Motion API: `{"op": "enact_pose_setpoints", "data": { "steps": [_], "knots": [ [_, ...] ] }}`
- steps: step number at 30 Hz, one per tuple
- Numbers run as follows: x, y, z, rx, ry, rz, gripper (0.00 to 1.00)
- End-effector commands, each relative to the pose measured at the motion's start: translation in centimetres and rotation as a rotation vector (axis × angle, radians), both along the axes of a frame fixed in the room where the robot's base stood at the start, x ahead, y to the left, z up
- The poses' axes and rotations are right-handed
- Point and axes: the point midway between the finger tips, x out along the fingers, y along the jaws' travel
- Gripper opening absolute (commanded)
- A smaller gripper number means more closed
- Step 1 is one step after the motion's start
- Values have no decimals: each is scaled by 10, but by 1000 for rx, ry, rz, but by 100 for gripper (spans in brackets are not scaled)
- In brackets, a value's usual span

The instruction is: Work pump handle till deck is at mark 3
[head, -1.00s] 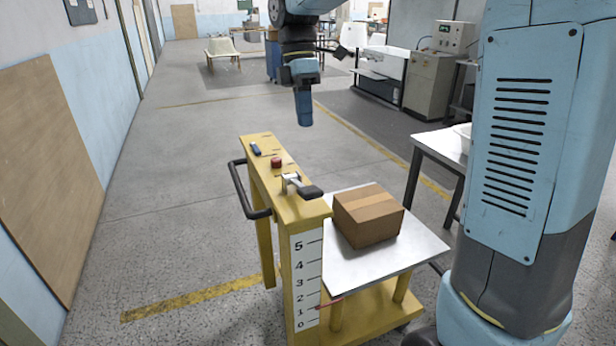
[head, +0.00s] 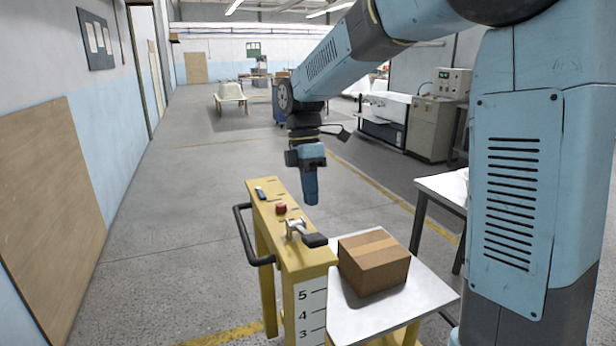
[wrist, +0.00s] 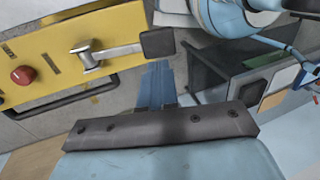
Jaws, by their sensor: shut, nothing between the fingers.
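The pump handle (head: 314,240) is a short metal lever with a black grip on top of the yellow lift cart (head: 290,262). In the wrist view, its grip (wrist: 158,43) points right. The deck (head: 425,300) is a flat grey metal plate and carries a cardboard box (head: 374,264). The white scale (head: 311,310) shows marks 5, 4 and 3; its lower part is out of frame, and I see no pointer. My gripper (head: 310,202) points down, shut and empty, beyond and above the handle. Its blue fingers show close to the grip in the wrist view (wrist: 157,85), apparently apart from it.
A red button (head: 281,209) and a blue switch-like piece (head: 261,193) sit on the cart top. A black push bar (head: 243,235) sticks out at its left. A white-topped table (head: 440,188) stands at right. The floor left of the cart is clear.

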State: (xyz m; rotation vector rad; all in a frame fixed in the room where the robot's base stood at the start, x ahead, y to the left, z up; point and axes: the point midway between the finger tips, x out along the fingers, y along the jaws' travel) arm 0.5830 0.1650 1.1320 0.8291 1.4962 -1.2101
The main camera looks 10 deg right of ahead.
Motion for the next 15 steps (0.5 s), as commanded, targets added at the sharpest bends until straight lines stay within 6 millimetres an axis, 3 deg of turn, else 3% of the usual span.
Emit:
{"op": "enact_pose_setpoints", "data": {
  "steps": [6, 15],
  "knots": [
    [-11, -3, -37, -2, 4, 0, 0],
    [-19, -5, -67, -1, 1, 1, 0]
  ]
}}
